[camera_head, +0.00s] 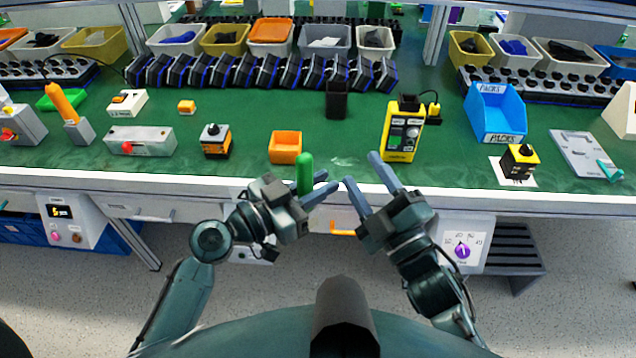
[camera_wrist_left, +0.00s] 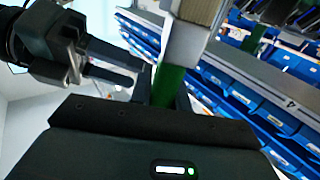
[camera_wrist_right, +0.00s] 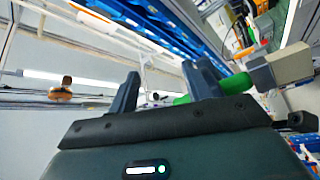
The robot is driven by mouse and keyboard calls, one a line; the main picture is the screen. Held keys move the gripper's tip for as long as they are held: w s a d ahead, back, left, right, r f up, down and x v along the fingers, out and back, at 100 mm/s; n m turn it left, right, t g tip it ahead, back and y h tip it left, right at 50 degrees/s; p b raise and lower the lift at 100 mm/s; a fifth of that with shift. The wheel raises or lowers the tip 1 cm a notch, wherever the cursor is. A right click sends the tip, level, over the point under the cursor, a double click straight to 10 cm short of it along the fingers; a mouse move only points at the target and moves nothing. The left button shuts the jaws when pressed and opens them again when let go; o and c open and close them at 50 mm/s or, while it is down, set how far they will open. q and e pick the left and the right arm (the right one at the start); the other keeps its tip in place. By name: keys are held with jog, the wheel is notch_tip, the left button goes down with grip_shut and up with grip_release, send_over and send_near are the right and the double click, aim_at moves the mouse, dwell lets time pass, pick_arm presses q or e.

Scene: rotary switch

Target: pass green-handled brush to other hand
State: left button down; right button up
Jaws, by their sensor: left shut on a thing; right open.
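The green-handled brush shows its green handle (camera_head: 305,172) in the head view, upright at my left gripper (camera_head: 322,184). My left gripper is shut on the brush in front of the bench edge. In the left wrist view the green handle (camera_wrist_left: 168,86) runs up to a grey and beige head. My right gripper (camera_head: 361,168) is open and empty, a short way right of the left one, fingers spread. In the right wrist view the handle (camera_wrist_right: 236,84) passes behind one right finger, with the pale head at the right; the exact gap cannot be told.
The green workbench (camera_head: 340,173) lies just beyond both grippers. An orange bin (camera_head: 285,147) and a yellow tester (camera_head: 403,130) stand near its front edge. A blue bin (camera_head: 495,112) stands to the right. The space between my grippers is clear.

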jog(key=s+d+f+m+g+h, duration=0.3)
jog(key=s+f+m, duration=0.3)
jog(key=f, duration=0.5)
jog(key=s+d+f+m+g+h, duration=0.4)
jog(key=s+d+f+m, duration=0.2)
jog(key=f+m, duration=0.3)
jog(key=shift+s+f, duration=0.8)
jog(key=shift+f, duration=0.15)
